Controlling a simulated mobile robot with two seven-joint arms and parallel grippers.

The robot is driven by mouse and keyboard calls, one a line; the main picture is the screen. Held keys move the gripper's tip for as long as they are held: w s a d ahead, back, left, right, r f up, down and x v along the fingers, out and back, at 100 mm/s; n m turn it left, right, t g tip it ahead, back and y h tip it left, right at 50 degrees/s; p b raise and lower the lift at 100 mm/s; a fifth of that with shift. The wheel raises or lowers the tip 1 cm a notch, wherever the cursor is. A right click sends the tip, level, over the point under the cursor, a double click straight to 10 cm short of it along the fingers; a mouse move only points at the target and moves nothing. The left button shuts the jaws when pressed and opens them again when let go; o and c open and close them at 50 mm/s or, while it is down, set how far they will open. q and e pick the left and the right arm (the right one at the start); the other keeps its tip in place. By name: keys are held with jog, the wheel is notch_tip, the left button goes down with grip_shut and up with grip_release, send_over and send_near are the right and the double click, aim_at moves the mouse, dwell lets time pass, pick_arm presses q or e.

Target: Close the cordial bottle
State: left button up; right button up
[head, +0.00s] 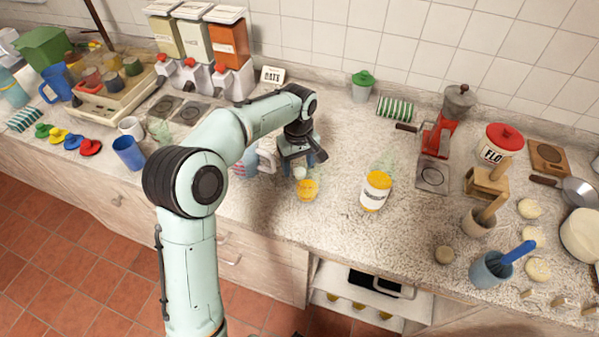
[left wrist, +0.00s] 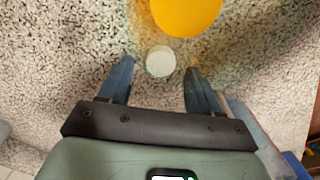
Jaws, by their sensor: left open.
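A bottle with a white label and orange-yellow contents (head: 375,193) stands upright on the counter, right of my left gripper, with a clear upper part; it looks like the cordial bottle. I cannot make out whether its mouth is covered. My left gripper (head: 299,165) points down, open, over the counter. A small round white cap (head: 299,173) is below it; in the left wrist view the cap (left wrist: 160,61) lies between the fingertips (left wrist: 160,75), with gaps on both sides. A glass of orange drink (head: 307,190) stands just in front of the cap; its orange top (left wrist: 185,14) shows in the wrist view.
A striped jug (head: 244,164) stands close left of the gripper. A blue cup (head: 128,154) is farther left. The counter around the bottle is mostly clear.

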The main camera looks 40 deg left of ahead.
pick_arm(q)
jog(key=shift+f, duration=0.45)
jog(key=c, duration=1.1)
notch_tip(320, 180, up, 20)
jog(key=p, duration=0.4)
pick_arm(e)
notch_tip(320, 180, up, 5)
jog(key=w, duration=0.3)
jog(key=shift+r, duration=0.15)
jog(key=shift+s, duration=0.1)
